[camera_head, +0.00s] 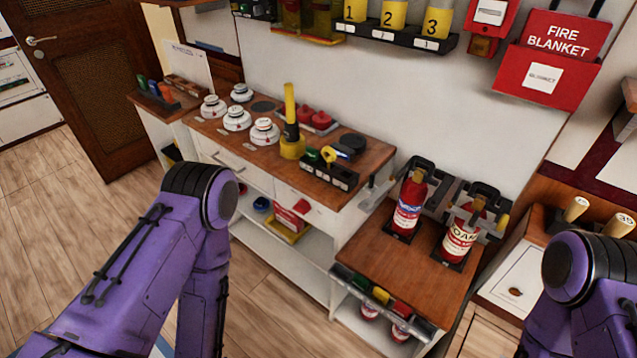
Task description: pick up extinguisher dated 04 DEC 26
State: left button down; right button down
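Two red extinguishers stand upright in dark stands on a low wooden-topped cabinet (395,275) right of the middle. The left extinguisher (409,207) has a blue-and-white label. The right extinguisher (460,236) has a cream label that seems to read "FOAM". Dark brackets are around their tops. No date is legible on either one. Two more red-and-white rounded items (370,308) show partly on the shelf below, largely hidden by the cabinet's front. My purple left arm comes in at the lower left and my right arm at the lower right. Neither gripper is in view.
A longer counter (345,196) on the left holds white round detectors (237,118), a yellow torch-like item (292,140) and a switch block (330,172). A fire blanket box (548,75) hangs on the wall. Wooden floor is clear in front of the cabinets.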

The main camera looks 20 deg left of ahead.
aim_at(415, 190)
jog(key=u, duration=1.95)
jog(key=i, duration=1.6)
jog(key=z, duration=3.2)
